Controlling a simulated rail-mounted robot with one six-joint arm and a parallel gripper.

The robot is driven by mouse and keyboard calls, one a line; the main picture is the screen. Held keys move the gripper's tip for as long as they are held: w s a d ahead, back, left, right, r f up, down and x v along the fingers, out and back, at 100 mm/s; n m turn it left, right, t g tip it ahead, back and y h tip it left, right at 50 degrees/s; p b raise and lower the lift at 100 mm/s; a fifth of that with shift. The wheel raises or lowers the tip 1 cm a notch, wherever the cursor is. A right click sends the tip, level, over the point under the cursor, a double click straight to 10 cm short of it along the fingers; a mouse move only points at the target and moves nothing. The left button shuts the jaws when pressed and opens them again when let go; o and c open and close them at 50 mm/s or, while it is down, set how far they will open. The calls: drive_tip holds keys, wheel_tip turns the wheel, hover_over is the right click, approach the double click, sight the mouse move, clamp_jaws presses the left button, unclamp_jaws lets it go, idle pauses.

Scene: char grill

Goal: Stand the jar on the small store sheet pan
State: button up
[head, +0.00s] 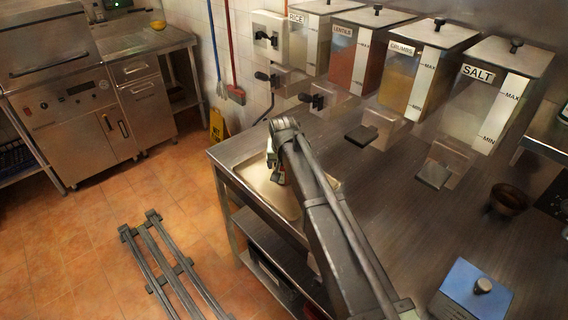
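The small sheet pan (254,197) lies on the left end of the steel counter, its rim and part of its floor showing. My arm reaches over it from the lower right, and its links cover the pan's right part. My gripper (278,178) is at the arm's far end, over the pan, mostly hidden behind the arm. A small patch of white and red shows beside it; this may be the jar, but too little shows to be sure. I cannot tell whether the fingers are open or shut, or whether anything touches the pan.
Dispensers for rice, lentils, crumbs (404,75) and salt (490,95) line the wall, with spouts over the counter. A brown bowl (508,198) and a blue box (474,292) stand to the right. The counter's middle is clear.

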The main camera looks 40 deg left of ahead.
drive_tip(key=shift+o, duration=0.6)
drive_tip(key=shift+r, duration=0.1)
drive_tip(key=shift+r+p, duration=0.4)
drive_tip(key=shift+p, duration=0.05)
drive_tip(key=p+v, duration=1)
drive_tip(key=v, duration=0.1)
drive_tip(key=shift+s+p, duration=0.2)
drive_tip(key=shift+p, duration=0.2)
drive_tip(key=shift+r, duration=0.15)
drive_tip(key=shift+d, duration=0.15)
